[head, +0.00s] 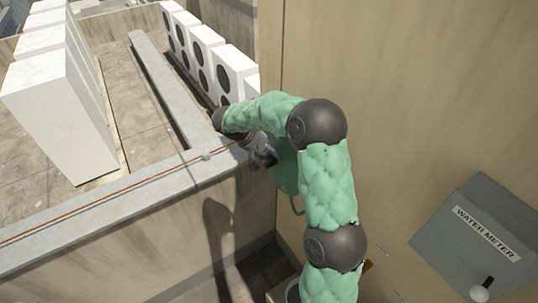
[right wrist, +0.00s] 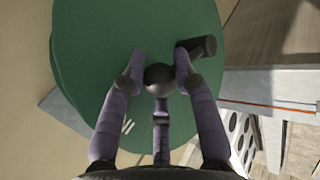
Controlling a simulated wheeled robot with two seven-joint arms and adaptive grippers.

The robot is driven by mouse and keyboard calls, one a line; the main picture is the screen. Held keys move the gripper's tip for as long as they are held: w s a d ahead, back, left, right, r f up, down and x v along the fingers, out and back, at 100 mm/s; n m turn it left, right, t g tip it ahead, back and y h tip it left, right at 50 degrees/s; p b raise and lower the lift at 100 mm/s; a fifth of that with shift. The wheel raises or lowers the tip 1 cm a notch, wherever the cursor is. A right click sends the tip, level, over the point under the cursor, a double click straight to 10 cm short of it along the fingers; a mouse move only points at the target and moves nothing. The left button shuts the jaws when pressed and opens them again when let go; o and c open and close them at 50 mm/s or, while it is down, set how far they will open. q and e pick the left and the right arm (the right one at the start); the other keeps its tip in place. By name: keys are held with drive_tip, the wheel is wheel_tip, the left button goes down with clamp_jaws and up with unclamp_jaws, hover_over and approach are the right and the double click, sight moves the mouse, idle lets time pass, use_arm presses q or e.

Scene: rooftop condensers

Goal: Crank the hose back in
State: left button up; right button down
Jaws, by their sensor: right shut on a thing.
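A green hose reel (head: 284,172) is on the tan wall, partly hidden behind my right arm. In the right wrist view its round green disc (right wrist: 105,45) fills the upper middle. My right gripper (head: 262,156) is at the reel's left side. Its purple-grey fingers are closed around a dark round crank knob (right wrist: 158,78) in front of the disc. A short dark cylinder (right wrist: 200,47) sticks out near the right finger. A thin orange-red hose (head: 120,192) lies along the parapet top and runs toward the reel. My left gripper is out of view.
A grey water meter box (head: 460,235) is on the wall at the right. The grey parapet ledge (head: 90,225) crosses at the left.

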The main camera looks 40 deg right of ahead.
drive_tip(key=shift+w+n+g, duration=0.3)
drive_tip(key=shift+g, duration=0.3)
drive_tip(key=shift+w+a+g, duration=0.15)
drive_tip(key=shift+w+g, duration=0.25)
drive_tip(key=shift+w, duration=0.05)
drive_tip(key=shift+w+n+g, duration=0.15)
drive_tip(key=shift+n+g, duration=0.15)
drive_tip(key=shift+g, duration=0.1)
drive_tip(key=shift+f, duration=0.1)
